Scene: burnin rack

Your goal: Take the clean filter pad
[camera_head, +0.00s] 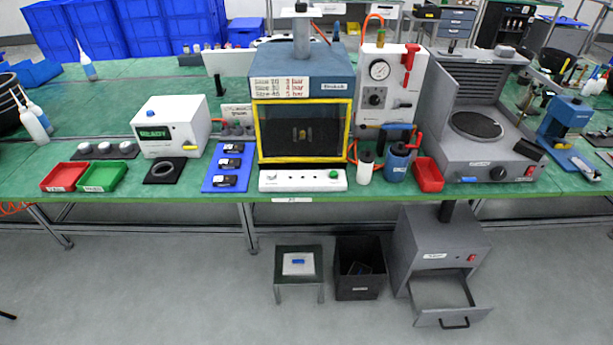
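A pale square pad with a small blue piece on top (292,269) lies on a low dark stand (285,250) on the floor, in front of the bench. It looks like the filter pad. A grey floor unit (425,240) with a red switch stands to the right, its front drawer (452,318) pulled open. The drawer's inside looks grey, and I make out no pad in it. Neither of my grippers is in view.
A black open bin (348,286) with something dark inside stands between the stand and the grey unit. The green bench (225,190) above carries a yellow-framed chamber (303,110), trays and instruments.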

